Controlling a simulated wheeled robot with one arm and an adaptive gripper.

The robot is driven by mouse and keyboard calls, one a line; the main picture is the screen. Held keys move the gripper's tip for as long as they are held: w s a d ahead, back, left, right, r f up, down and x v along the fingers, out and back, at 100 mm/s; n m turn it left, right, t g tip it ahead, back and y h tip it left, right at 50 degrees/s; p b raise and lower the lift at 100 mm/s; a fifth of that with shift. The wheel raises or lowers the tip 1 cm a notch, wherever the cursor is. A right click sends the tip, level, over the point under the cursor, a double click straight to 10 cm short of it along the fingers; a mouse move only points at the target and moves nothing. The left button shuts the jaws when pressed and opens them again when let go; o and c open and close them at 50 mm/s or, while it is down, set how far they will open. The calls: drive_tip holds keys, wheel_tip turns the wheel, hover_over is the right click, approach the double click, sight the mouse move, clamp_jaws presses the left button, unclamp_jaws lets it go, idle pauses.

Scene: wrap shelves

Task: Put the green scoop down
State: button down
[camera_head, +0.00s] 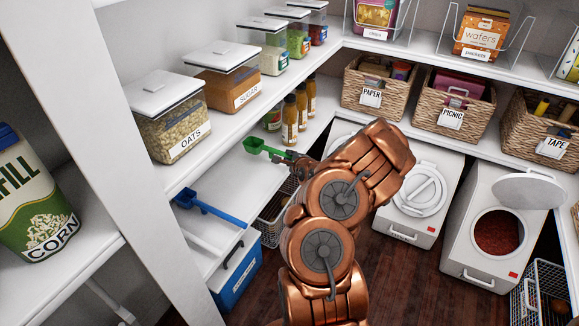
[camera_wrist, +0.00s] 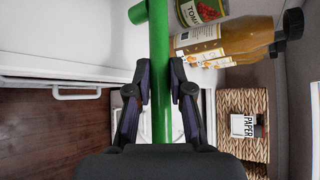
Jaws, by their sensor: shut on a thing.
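The green scoop (camera_head: 257,147) is at the tip of my arm in the head view, over or at the far end of the white lower shelf (camera_head: 232,178). Its bowl points left. My gripper (camera_head: 291,158) is shut on its handle. In the wrist view, the green handle (camera_wrist: 159,42) runs between the two dark fingers of my gripper (camera_wrist: 159,78), with a short crosspiece at the top left. I cannot tell whether the scoop touches the shelf. The bowl is out of the wrist view.
A blue scoop (camera_head: 207,209) lies nearer on the same shelf. Sauce bottles (camera_head: 290,120) and a can (camera_head: 272,119) stand behind my gripper. A wire basket (camera_head: 273,220) and a blue bin (camera_head: 238,277) are below. White shelf between the two scoops is bare.

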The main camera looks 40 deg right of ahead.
wheel_tip(320, 180, down, 4)
drive_tip(key=shift+r+b, duration=0.25)
drive_tip(key=shift+b, duration=0.2)
drive_tip(key=c, duration=1)
unclamp_jaws()
drive_tip(key=shift+f, duration=0.1)
drive_tip(key=shift+c, duration=0.2)
drive_tip(key=p+v, duration=0.3)
drive_tip(key=v, duration=0.9)
drive_tip(key=shift+a, duration=0.15)
